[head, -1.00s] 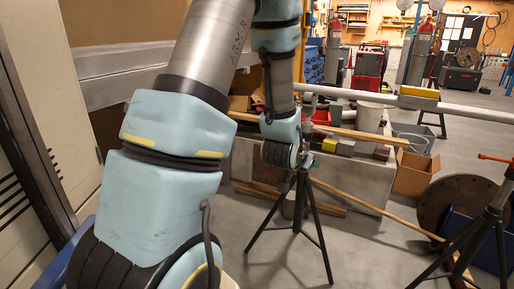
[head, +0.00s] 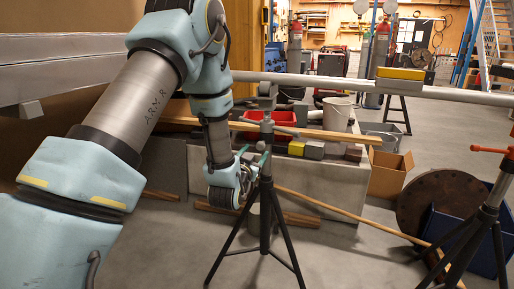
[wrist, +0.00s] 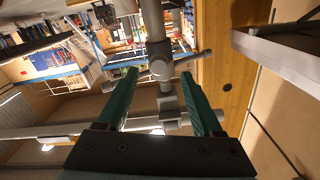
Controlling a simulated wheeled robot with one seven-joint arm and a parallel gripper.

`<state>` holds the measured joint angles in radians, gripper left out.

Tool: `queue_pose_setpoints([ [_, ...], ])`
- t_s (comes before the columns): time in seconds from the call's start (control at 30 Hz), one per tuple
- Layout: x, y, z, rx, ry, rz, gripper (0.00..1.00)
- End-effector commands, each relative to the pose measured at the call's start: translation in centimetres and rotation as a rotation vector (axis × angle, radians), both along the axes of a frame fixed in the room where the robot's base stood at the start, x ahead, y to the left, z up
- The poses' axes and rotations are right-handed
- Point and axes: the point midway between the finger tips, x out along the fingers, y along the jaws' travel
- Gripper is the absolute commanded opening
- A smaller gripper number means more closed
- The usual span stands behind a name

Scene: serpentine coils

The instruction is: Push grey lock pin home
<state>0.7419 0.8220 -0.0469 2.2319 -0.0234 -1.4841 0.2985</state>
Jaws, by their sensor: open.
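A grey stand post (head: 266,125) on a black tripod stands in the middle of the head view, under a long grey pipe. In the wrist view the grey post (wrist: 155,25) runs down between my fingers, with a round grey hub (wrist: 161,69) and grey cross rods. I cannot tell for sure which grey piece is the lock pin. My gripper (wrist: 158,76) is open, its green fingers either side of the grey fittings, with nothing clasped. In the head view my gripper (head: 254,157) is small, just left of the post; whether it touches is unclear.
The long grey pipe (head: 340,86) crosses above, with a yellow-topped block (head: 400,73) on it. A second stand with an orange handle (head: 490,150) is at right, beside a rusty disc (head: 435,207). A wooden plank (head: 330,135) lies behind the post. Grey floor is open in front.

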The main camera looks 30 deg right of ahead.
Motion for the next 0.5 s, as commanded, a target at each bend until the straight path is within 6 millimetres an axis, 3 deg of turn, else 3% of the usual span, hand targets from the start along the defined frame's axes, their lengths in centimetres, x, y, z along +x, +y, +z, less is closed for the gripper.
queue_pose_setpoints([
  [0.2,2.4,-2.2,0.0,-0.001,-0.001,0.0,0.68],
  [0.5,3.2,-2.9,0.0,0.001,0.001,0.0,0.68],
])
